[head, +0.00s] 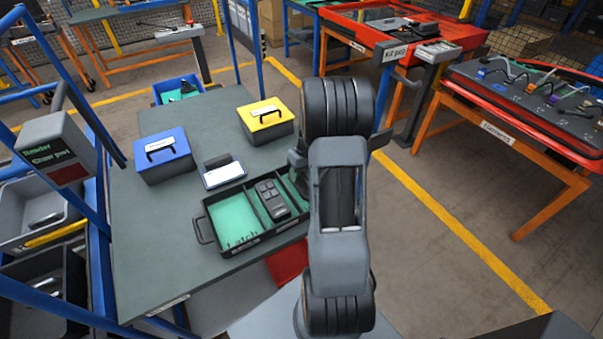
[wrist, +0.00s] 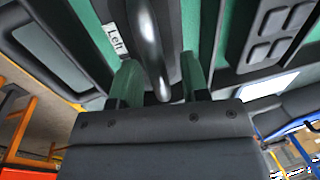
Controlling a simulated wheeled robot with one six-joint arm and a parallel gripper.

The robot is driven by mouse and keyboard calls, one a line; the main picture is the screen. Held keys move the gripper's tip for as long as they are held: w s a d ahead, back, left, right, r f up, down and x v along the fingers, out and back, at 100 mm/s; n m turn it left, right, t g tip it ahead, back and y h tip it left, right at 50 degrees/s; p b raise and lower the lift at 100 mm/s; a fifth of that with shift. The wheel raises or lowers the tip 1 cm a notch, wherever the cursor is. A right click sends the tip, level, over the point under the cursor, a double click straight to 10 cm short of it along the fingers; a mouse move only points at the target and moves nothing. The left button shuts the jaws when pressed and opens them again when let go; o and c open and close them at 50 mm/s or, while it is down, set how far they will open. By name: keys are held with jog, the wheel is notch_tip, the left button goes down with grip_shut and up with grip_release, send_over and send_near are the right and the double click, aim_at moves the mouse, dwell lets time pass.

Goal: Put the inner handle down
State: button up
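A shiny grey handle (wrist: 150,45) on a dark backing runs between the two green fingers of my gripper (wrist: 161,80) in the wrist view. One finger is on each side of it; whether both press on it is not clear. A white label reading "Left" (wrist: 114,40) is beside the left finger. In the head view the black tray (head: 205,213) with green-lined compartments lies on the table, and my arm hides its right end, my gripper and the handle.
The dark table (head: 150,250) also bears a blue box (head: 165,165), a yellow box (head: 267,127) and a small label stand (head: 223,174). A dark keypad-like part (head: 270,199) lies in the tray. A blue-framed rack (head: 92,200) stands along the left.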

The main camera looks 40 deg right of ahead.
notch_tip(320, 180, up, 12)
jog(key=d+b, duration=0.1)
jog(key=d, duration=0.1)
jog(key=s+a+r+t, duration=0.1)
jog(key=s+a, duration=0.3)
jog(key=a, duration=0.3)
jog(key=s+a+r+n+t+h, duration=0.1)
jog(key=s+a, duration=0.3)
jog(key=a, duration=0.4)
jog(key=s+a+r+t+h, duration=0.1)
jog(key=s+a+r, duration=0.2)
jog(key=a, duration=0.4)
jog(key=shift+s+a+n+t, duration=0.3)
jog(key=shift+s+t, duration=0.1)
jog(key=shift+s, duration=0.25)
